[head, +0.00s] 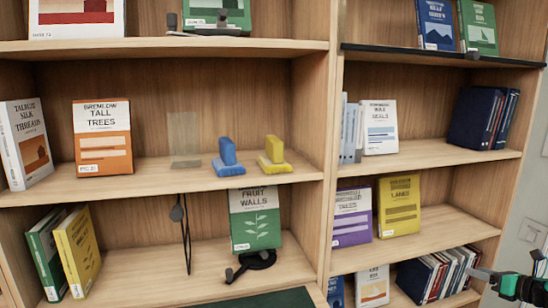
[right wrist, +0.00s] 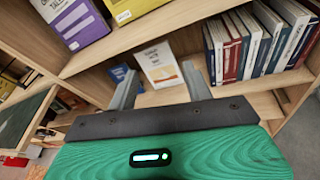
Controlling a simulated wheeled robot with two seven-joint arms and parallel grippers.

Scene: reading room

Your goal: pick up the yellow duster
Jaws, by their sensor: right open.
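The yellow duster (head: 273,155) stands on the middle shelf of the left bookcase, an upright block on a wider base. A blue duster of the same shape (head: 227,158) stands just to its left, with a small gap. My right gripper (head: 484,276) is at the lower right of the head view, in front of the right bookcase's low shelf, well away from the yellow duster. In the right wrist view its two grey fingers (right wrist: 158,88) are apart with nothing between them. The yellow duster does not show in that view. My left gripper is not in view.
An orange book (head: 103,140) and a clear panel (head: 184,140) stand left of the dusters. The bookcase upright (head: 326,150) rises to their right. Below are a green book (head: 255,220) and a dark green surface (head: 270,299). A row of books (right wrist: 255,45) is near my right gripper.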

